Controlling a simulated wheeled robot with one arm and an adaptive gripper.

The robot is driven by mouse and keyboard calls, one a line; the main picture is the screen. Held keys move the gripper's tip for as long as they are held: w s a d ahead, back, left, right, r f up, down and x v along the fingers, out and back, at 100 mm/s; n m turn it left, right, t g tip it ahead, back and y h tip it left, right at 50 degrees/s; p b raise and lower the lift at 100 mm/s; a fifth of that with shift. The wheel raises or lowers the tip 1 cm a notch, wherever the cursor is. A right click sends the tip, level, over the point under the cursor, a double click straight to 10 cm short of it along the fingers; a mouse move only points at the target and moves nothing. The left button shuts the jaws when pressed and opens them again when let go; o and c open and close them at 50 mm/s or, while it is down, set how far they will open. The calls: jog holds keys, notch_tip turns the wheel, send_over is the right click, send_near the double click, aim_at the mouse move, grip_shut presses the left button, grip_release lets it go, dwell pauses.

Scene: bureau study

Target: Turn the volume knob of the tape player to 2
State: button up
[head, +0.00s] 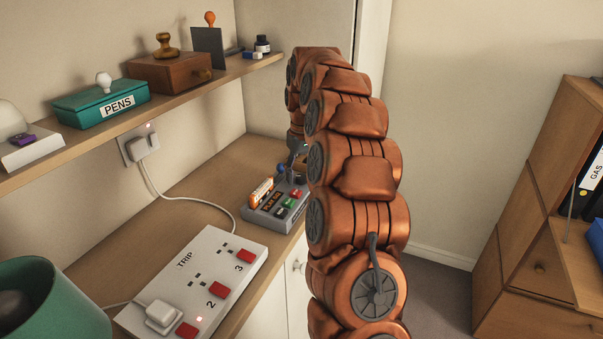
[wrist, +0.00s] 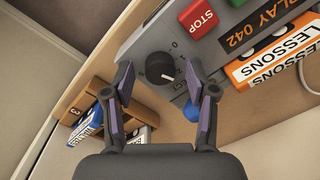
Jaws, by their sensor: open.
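The grey tape player (head: 262,222) stands on the desk in the head view, with coloured buttons and a display. In the wrist view its grey top (wrist: 228,58) fills the upper right. Its dark round volume knob (wrist: 160,68) shows a white pointer line directed to the right and slightly down. My gripper (wrist: 158,76) is open, with one finger on each side of the knob as seen from the wrist. I cannot tell whether the fingers touch it. In the head view my arm hides the player's right part.
An orange LESSONS cassette (wrist: 275,62) stands by the display, near the red STOP button (wrist: 198,18). A blue rounded thing (wrist: 191,110) is beside the right finger. A wooden rack (wrist: 94,116) with cassettes lies left. A white power strip (head: 200,272) is on the desk.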

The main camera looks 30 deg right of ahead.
aim_at(302, 175)
jog(key=shift+r, duration=0.1)
notch_tip(302, 175, up, 6)
jog(key=shift+d+f, duration=0.1)
jog(key=shift+d, duration=0.05)
jog(key=shift+r, duration=0.75)
dwell(0.4)
